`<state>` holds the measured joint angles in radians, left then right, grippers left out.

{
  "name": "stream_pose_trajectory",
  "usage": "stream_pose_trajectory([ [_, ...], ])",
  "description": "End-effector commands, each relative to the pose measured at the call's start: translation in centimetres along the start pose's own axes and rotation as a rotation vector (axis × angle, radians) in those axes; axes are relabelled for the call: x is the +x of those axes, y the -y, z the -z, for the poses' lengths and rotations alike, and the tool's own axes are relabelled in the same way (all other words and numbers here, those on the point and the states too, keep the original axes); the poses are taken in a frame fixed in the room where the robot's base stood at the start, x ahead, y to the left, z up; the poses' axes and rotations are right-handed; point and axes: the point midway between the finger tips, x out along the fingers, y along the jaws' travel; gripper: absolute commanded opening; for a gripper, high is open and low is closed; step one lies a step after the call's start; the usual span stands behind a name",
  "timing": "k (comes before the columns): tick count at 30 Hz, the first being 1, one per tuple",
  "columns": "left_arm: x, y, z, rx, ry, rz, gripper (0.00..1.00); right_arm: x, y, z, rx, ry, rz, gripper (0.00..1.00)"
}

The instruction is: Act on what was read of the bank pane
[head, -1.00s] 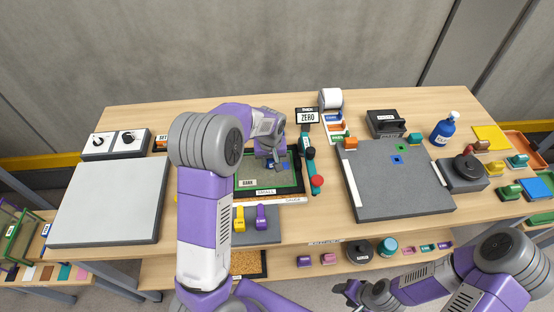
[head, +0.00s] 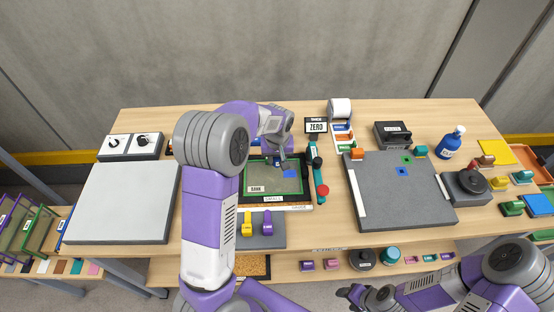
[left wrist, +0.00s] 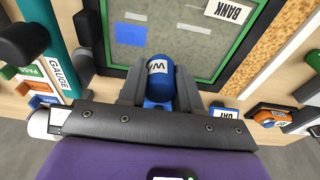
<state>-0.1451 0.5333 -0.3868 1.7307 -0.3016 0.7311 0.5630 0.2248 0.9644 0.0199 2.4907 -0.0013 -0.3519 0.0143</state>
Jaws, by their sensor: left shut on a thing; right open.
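The bank pane (head: 262,172) is a grey, see-through sheet in a green-edged frame, with a white BANK label at its near left corner and a blue patch at its right. It also shows at the top of the left wrist view (left wrist: 185,45). My left gripper (head: 285,164) is over the pane's right part. In the left wrist view it is shut on a blue rounded piece (left wrist: 159,80) with a white label, only partly readable as "W". I cannot tell if that piece touches the pane. My right gripper (head: 350,293) is open and empty, low in front of the table.
A gauge with a red knob (head: 323,190) stands right of the pane, before a ZERO sign (head: 316,126). Yellow (head: 247,224) and purple (head: 267,223) handled pieces stand nearer. A dark mat (head: 415,205) lies right; a pale grey plate (head: 120,205) lies left, mostly bare.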

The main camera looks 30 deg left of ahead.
Motion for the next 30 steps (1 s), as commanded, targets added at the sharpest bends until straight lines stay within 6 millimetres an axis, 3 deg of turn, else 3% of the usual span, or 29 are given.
stream_pose_trajectory([
  [3, -1.0, 0.0, 0.1, 0.0, 0.0, 0.0, 0.09, -0.7, 0.3, 0.0, 0.0, 0.0, 0.0, 0.55],
  [14, -1.1, 0.0, 0.2, 0.0, -0.001, 0.0, 0.09, -0.8, 0.3, 0.0, 0.0, 0.0, 0.0, 0.55],
  [24, -3.9, 0.0, 0.6, 0.0, -0.002, -0.001, 0.09, -2.9, 1.1, -0.1, 0.0, 0.0, 0.0, 0.55],
  [30, -3.8, 0.0, 0.6, 0.0, -0.001, 0.0, 0.09, -2.7, 1.0, -0.1, 0.0, 0.0, 0.0, 0.55],
])
